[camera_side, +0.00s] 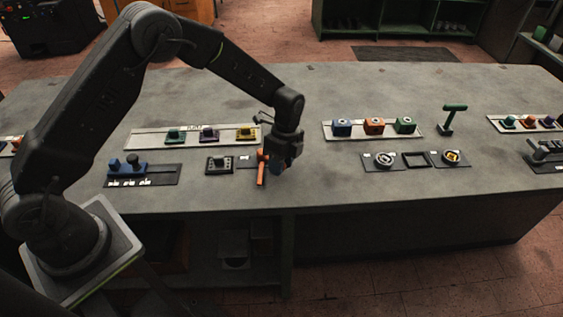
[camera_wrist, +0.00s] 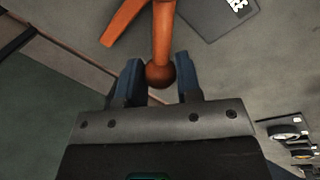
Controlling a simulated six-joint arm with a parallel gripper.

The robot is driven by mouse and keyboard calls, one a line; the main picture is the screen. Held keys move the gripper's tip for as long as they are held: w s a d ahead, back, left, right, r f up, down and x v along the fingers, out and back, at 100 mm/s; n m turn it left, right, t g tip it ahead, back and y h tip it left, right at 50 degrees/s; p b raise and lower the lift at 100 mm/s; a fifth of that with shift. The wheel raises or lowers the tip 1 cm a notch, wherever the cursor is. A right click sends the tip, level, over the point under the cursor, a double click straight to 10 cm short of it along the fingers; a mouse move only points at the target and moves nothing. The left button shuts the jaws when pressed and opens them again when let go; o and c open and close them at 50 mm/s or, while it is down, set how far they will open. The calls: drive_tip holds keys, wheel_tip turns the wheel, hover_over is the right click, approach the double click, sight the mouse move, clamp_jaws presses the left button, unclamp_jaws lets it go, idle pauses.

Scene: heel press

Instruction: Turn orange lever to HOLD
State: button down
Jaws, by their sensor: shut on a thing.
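The orange lever (camera_wrist: 162,38) shows in the wrist view, with a round darker knob (camera_wrist: 160,75) at its end and a second orange arm (camera_wrist: 124,22) to the upper left. My gripper (camera_wrist: 159,82) has its two blue fingers on either side of the knob and is shut on it. In the side view the orange lever (camera_side: 262,170) stands near the front edge of the grey bench, just left of my gripper (camera_side: 275,166), which partly hides it. A dark plate with white lettering (camera_wrist: 237,6) lies beside the lever in the wrist view; I cannot read it.
Left of the lever are a dark button block (camera_side: 220,164) and a blue fixture (camera_side: 140,168). Behind is a pale strip (camera_side: 150,139) with several coloured blocks. To the right are another strip (camera_side: 373,138), round fixtures (camera_side: 385,160) and a green lever (camera_side: 452,118).

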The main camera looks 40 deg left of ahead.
sight(260, 178)
drive_tip(key=s+m, duration=0.1)
drive_tip(key=m, duration=0.1)
drive_tip(key=s+m+y, duration=0.1)
drive_tip(key=s+m, duration=0.1)
drive_tip(key=shift+a, duration=0.4)
drive_tip(key=s+m, duration=0.1)
drive_tip(key=m, duration=0.1)
drive_tip(key=a+m, duration=0.1)
drive_tip(key=m, duration=0.1)
drive_tip(key=shift+s+a+y, duration=0.2)
drive_tip(key=shift+s+y, duration=0.1)
drive_tip(key=shift+s, duration=0.05)
drive_tip(key=a+m, duration=0.1)
drive_tip(key=s+a+m+t, duration=0.1)
drive_tip(key=m, duration=0.1)
drive_tip(key=shift+s+m, duration=0.15)
drive_tip(key=shift+m, duration=0.15)
drive_tip(key=shift+s+a+m+t+y, duration=0.2)
drive_tip(key=shift+a+m, duration=0.45)
drive_tip(key=shift+m, duration=0.35)
drive_tip(key=shift+s+a+m+t+y, duration=0.1)
drive_tip(key=shift+s+a+m+y, duration=0.1)
drive_tip(key=shift+a+m, duration=0.6)
drive_tip(key=shift+d+m, duration=0.2)
drive_tip(key=shift+m, duration=0.1)
drive_tip(key=c, duration=0.8)
unclamp_jaws()
